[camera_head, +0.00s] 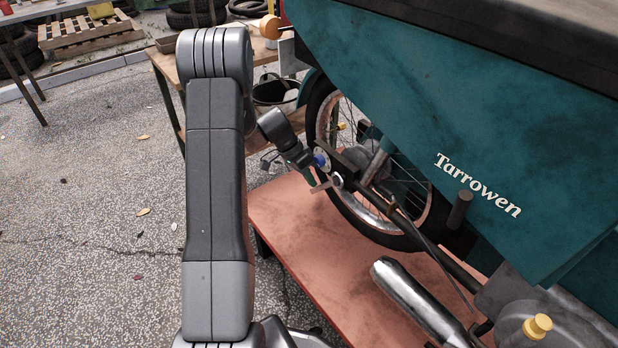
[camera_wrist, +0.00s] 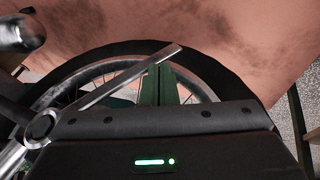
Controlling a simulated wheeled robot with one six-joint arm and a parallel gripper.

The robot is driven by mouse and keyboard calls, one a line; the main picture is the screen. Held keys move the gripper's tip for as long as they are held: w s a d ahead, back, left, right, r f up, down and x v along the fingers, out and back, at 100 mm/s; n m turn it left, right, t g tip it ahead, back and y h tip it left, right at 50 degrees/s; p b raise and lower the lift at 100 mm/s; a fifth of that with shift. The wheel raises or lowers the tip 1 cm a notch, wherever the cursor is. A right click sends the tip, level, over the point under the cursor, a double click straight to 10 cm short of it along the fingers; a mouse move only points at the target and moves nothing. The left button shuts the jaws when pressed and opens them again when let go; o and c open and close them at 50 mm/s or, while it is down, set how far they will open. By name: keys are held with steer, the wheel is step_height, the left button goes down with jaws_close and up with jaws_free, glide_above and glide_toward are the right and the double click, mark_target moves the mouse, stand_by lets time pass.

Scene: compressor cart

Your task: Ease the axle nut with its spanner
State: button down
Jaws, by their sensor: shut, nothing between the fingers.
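My gripper (camera_wrist: 165,83) shows green fingers in the wrist view, shut with nothing between them. A long silver spanner (camera_wrist: 110,88) slants across that view. Its free end lies just past my fingertips, and I cannot tell whether they touch. The spanner's ring end (camera_wrist: 40,125) is at the lower left, around a dark centre that looks like the axle nut; the nut is mostly hidden. In the head view my gripper is beside the wheel hub, its fingers hard to make out. A small pale piece of the spanner (camera_head: 325,185) shows there near the axle.
The spoked wheel (camera_head: 322,110) stands behind the spanner, under the teal Tarrowen body panel (camera_head: 440,110). A silver exhaust silencer (camera_head: 410,295) lies low at the front, above the reddish platform (camera_head: 300,230). A wooden bench (camera_head: 170,68) with a black bucket (camera_head: 270,92) stands behind. Paving at left is open.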

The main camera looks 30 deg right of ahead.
steer(key=s+f+n+g+h+b, duration=0.1)
steer(key=s+f+g+b, duration=0.2)
steer(key=s+f+g, duration=0.2)
steer(key=shift+s+d+f+n+g, duration=0.3)
steer(key=shift+s+g, duration=0.85)
steer(key=shift+g, duration=0.25)
